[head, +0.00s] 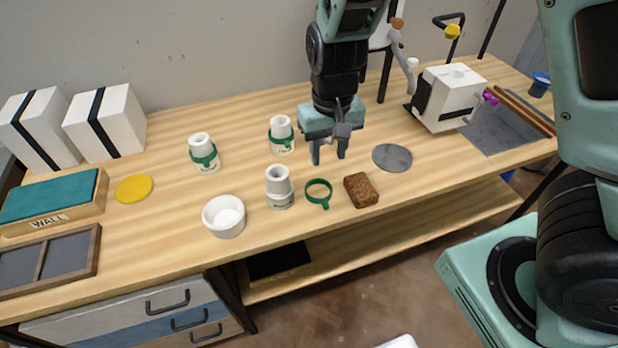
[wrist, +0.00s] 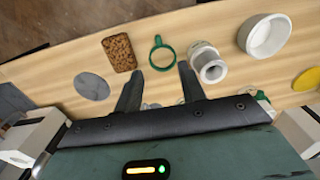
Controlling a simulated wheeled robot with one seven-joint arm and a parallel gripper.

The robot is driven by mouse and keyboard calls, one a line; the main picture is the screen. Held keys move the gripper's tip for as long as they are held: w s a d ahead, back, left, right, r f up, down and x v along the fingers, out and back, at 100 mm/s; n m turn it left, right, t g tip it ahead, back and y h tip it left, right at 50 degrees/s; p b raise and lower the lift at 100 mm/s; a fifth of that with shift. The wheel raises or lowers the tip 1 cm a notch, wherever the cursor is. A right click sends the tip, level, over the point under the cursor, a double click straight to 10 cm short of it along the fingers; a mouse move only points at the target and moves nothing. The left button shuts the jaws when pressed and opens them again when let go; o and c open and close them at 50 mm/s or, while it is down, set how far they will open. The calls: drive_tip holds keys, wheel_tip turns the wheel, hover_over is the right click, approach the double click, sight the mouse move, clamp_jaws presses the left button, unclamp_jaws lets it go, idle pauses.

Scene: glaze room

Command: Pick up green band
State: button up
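A loose green band (head: 318,193), a ring with a small tab, lies flat on the wooden table (head: 170,231) between a white jar and a brown sponge. It also shows in the wrist view (wrist: 162,53), just beyond my fingertips. Two other green bands sit around white jars, one on the left jar (head: 204,155) and one on the back jar (head: 281,138). The nearest white jar (head: 279,188) shows no green band. My gripper (head: 328,160) is open and empty, pointing down above the table, behind the loose band. In the wrist view my gripper (wrist: 160,85) has its fingers spread apart.
The brown sponge (head: 361,190) lies right of the band, and a grey disc (head: 392,157) lies behind it. A white bowl (head: 224,216) and a yellow disc (head: 134,188) are to the left. A white machine (head: 449,97) stands at the back right.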

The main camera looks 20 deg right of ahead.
hover_over(327, 206)
drive_tip(key=f, duration=1.2)
drive_tip(key=shift+w+a+b, duration=0.2)
drive_tip(key=shift+b, duration=0.2)
drive_tip(key=shift+s+d+f, duration=0.1)
drive_tip(key=shift+f, duration=1.25)
drive_tip(key=shift+s+d+f, duration=0.1)
drive_tip(key=shift+f, duration=1.2)
clamp_jaws()
